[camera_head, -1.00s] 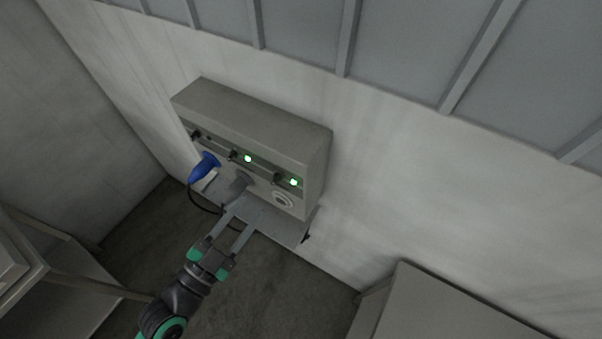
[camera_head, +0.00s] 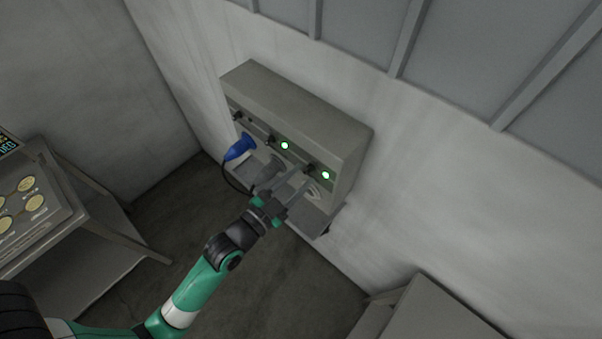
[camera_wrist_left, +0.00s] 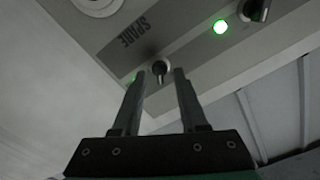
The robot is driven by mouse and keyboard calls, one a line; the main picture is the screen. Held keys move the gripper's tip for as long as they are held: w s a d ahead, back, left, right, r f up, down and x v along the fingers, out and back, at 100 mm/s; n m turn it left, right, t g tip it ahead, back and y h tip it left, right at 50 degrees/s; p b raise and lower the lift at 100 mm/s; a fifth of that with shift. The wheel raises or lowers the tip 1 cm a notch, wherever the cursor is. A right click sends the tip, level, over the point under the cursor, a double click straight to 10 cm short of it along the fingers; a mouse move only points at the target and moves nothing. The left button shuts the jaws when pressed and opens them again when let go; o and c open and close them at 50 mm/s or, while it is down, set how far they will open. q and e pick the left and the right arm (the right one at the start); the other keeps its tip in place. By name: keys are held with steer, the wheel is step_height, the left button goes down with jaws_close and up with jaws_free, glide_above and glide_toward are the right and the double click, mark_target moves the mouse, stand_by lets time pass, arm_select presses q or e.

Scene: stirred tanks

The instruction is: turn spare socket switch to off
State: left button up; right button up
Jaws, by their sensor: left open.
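The socket box (camera_head: 300,110) is a grey unit on the wall. The spare socket switch (camera_wrist_left: 160,68) is a small dark knob beside the printed SPARE label (camera_wrist_left: 134,32); it also shows in the head view (camera_head: 310,169). Its green light (camera_head: 326,175) is lit, and is partly hidden behind a finger in the wrist view. My left gripper (camera_wrist_left: 160,76) is open, and its fingertips lie either side of the knob in the wrist view. I cannot tell whether they touch it. In the head view the left gripper (camera_head: 302,181) is at the box's front. My right gripper is not in view.
A second switch (camera_head: 272,139) with a lit green light (camera_head: 285,146) is left of the spare one. A blue plug (camera_head: 240,147) with a dark cable and a grey plug (camera_head: 270,171) are in neighbouring sockets. A panel table (camera_head: 75,225) stands at left.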

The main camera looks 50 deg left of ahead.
arm_select(q)
steer(key=shift+w, duration=0.4)
jaws_close()
